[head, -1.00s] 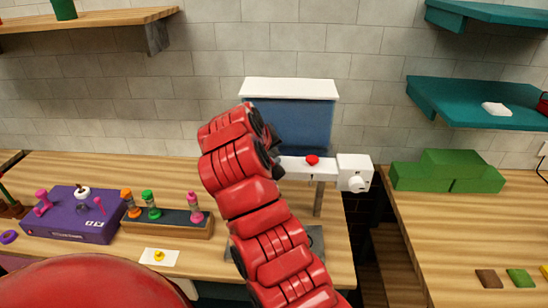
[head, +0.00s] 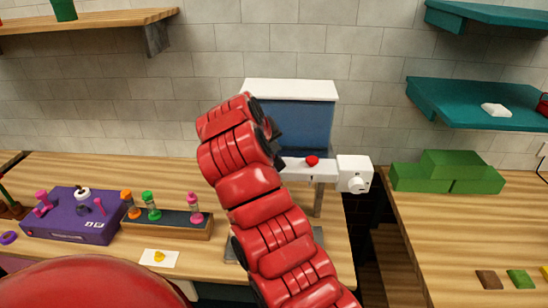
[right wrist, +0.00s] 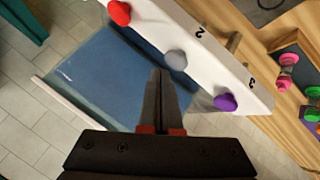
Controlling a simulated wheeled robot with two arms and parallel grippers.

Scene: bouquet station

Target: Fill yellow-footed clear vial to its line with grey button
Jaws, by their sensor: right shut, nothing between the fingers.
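The grey button (right wrist: 176,60) sits on the white front bar of the dispenser, between a red button (right wrist: 119,13) and a purple button (right wrist: 225,102). My right gripper (right wrist: 161,72) is shut and empty, its tips close beside the grey button in the right wrist view; I cannot tell whether they touch it. In the head view my right arm hides the grey and purple buttons and most of the space under the bar. The red button (head: 312,161) shows there. I cannot make out the yellow-footed clear vial. My left gripper is not in view.
The dispenser's blue tank (head: 305,125) stands against the tiled wall. Green blocks (head: 448,175) stand right.

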